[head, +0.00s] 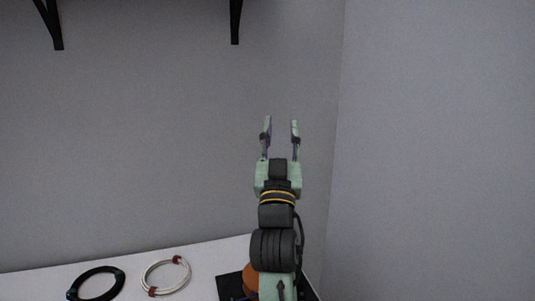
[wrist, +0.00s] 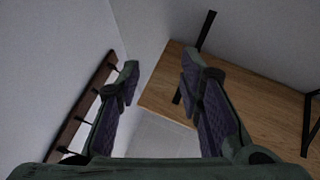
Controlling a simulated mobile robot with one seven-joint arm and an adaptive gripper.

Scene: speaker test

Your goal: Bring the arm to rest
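My arm rises from the lower middle of the head view, with my gripper (head: 281,130) pointing up in front of the grey wall. Its two fingers stand apart with only wall between them. The wrist view also shows my gripper (wrist: 160,75) open, with nothing between the purple finger pads. It is well above the white table (head: 215,256) and touches nothing that I can see.
A black coil (head: 119,274) and a white coil (head: 146,275) with red ties lie on the table. Beside my arm are a black item (head: 229,286) and an orange thing (head: 250,278), partly hidden. A wooden shelf (wrist: 260,105) and a hook rail (wrist: 75,115) show in the wrist view.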

